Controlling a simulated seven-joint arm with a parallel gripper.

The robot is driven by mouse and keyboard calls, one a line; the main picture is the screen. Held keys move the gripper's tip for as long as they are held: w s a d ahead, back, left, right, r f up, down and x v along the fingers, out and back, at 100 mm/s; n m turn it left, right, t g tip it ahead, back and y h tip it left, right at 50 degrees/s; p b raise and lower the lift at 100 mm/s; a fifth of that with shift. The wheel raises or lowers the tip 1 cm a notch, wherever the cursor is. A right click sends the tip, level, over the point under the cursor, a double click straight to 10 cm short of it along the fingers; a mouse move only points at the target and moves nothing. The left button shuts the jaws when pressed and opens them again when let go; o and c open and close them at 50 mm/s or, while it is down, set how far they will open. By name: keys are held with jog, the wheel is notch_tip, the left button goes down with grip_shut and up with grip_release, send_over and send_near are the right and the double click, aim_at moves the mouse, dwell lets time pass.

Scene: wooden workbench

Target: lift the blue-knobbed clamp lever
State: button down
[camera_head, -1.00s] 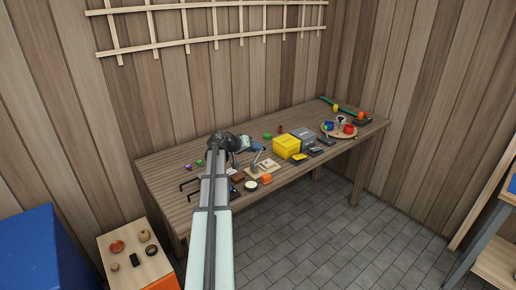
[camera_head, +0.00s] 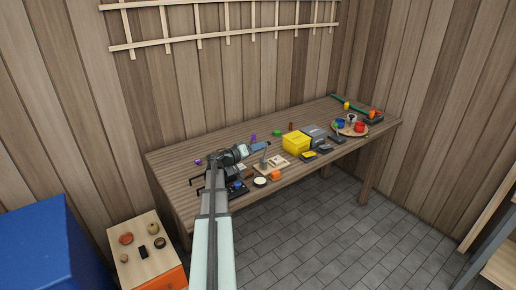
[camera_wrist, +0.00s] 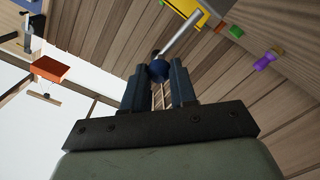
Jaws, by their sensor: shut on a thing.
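The blue knob (camera_wrist: 158,71) of the clamp lever sits between the two dark fingers of my gripper (camera_wrist: 159,78) in the wrist view. My gripper is shut on it. The metal lever rod (camera_wrist: 182,36) runs from the knob to the upper right. In the head view my gripper (camera_head: 257,148) is above the workbench, beside the clamp's light wooden board (camera_head: 279,162). The knob is too small there to tell clearly from the fingers, and the lever's exact angle cannot be told.
A yellow box (camera_head: 296,143) and a grey box (camera_head: 313,134) stand right of the clamp. An orange block (camera_head: 276,175) and a round white-topped thing (camera_head: 260,182) lie near the front edge. A purple thing (camera_head: 253,138) lies behind my gripper.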

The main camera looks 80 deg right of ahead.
jog(key=c, duration=0.9)
grip_release()
jog(key=shift+a, duration=0.1)
jog(key=v, duration=1.3)
jog(key=shift+w+a, duration=0.2)
jog(key=shift+a, duration=0.05)
